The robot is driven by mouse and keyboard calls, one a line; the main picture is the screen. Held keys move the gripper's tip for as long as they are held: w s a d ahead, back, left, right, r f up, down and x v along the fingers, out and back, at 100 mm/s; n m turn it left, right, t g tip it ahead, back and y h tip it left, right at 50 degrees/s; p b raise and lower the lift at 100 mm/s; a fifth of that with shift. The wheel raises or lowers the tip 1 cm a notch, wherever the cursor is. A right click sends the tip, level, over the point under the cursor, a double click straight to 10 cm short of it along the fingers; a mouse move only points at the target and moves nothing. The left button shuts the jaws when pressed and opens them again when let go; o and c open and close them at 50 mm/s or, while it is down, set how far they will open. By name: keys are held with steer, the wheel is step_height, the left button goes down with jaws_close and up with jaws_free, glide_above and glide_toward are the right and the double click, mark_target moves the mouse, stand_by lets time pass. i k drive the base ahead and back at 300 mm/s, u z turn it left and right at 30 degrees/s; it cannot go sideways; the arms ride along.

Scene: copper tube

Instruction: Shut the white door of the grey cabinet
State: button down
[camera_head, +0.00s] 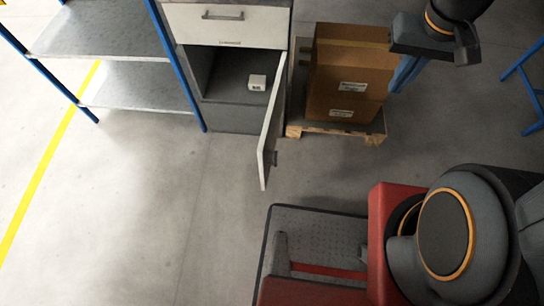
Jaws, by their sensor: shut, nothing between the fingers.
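The grey cabinet (233,118) stands at the top centre, with its lower compartment open to view. Its white door (267,150) is hinged on the right side and stands wide open, jutting out toward me, seen nearly edge-on. A dark handle (274,158) shows on the door's right-hand side. My gripper (402,82) is at the upper right, to the right of the door and well apart from it, beside the cardboard box in the picture. Its fingers are shut and hold nothing.
A white drawer (225,25) above the compartment is shut. A small white box (257,82) lies inside the compartment. A cardboard box (345,85) on a wooden pallet (330,131) stands right of the door. A blue-framed shelf (110,85) stands left. The floor left of the door is clear.

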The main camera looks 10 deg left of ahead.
mark_target(266, 148)
steer(key=k, duration=0.75)
steer(key=u, duration=1.2)
steer(key=i, duration=0.5)
steer(key=u, duration=0.05)
